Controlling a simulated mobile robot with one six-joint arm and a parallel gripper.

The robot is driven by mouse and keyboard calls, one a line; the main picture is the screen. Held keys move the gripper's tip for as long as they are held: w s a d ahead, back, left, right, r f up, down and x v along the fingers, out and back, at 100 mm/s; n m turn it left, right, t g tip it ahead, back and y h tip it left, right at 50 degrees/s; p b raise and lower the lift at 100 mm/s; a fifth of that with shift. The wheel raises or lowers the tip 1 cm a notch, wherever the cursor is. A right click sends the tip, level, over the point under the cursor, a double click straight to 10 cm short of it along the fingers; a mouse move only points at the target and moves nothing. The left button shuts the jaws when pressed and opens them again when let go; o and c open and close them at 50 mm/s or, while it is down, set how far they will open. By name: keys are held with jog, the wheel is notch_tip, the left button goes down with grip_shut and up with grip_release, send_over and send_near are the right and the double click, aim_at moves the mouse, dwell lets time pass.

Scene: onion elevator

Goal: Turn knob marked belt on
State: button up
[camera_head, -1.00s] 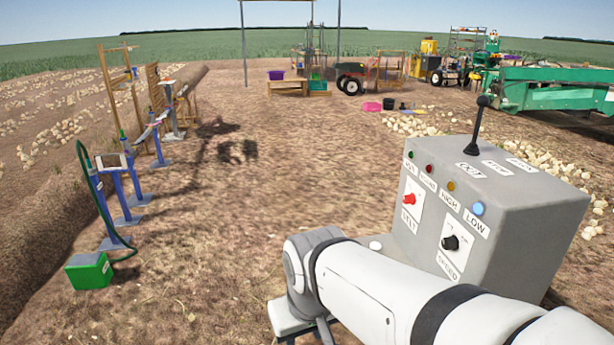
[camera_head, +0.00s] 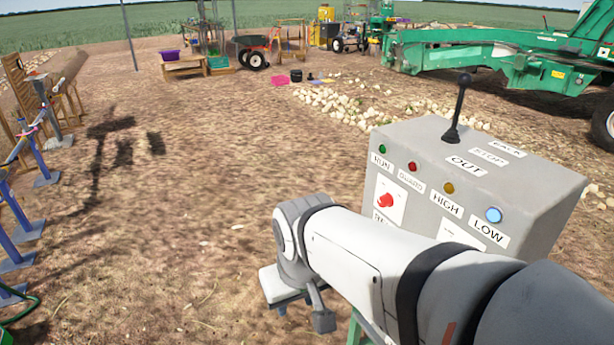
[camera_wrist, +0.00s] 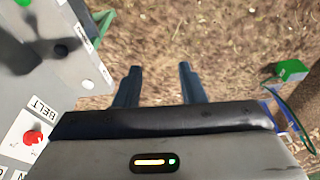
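The red belt knob (camera_head: 386,200) sits on a white plate on the front of the grey control box (camera_head: 550,195). Its BELT label is partly hidden by my arm in the head view. In the wrist view the red knob (camera_wrist: 32,138) is at the lower left beside the BELT label (camera_wrist: 42,108). My gripper (camera_wrist: 160,67) is open with two dark fingers apart and nothing between them. It is off to the side of the knob, with bare ground behind the fingers, and is not touching the knob.
A black lever (camera_head: 458,110) stands on top of the box. Green machinery (camera_head: 450,50) is behind it. Blue stands are at the far left; open ground lies between.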

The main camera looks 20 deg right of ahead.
aim_at(381, 202)
jog(key=shift+o, duration=1.4)
jog(key=shift+w+d+f, duration=0.1)
jog(key=shift+d+f, duration=0.1)
jog(key=shift+d, duration=0.1)
jog(key=w+d+f+n+g+h, duration=0.1)
jog(key=w+d+n+g+h, duration=0.2)
jog(key=d, duration=0.5)
jog(key=w+d+f+n+g+h, duration=0.1)
jog(key=d+n+g+h, duration=0.1)
jog(key=d+n+h, duration=0.4)
jog(key=w+d+n+t+h, duration=0.4)
jog(key=w+d+n+h, duration=0.55)
jog(key=w, duration=0.55)
jog(key=shift+n+y, duration=0.25)
jog(key=d, duration=0.2)
jog(key=d+p, duration=0.1)
jog(key=d, duration=0.2)
jog(key=w+d, duration=0.1)
jog(key=d, duration=0.1)
jog(key=shift+d+f+p, duration=0.4)
jog(key=shift+c, duration=0.4)
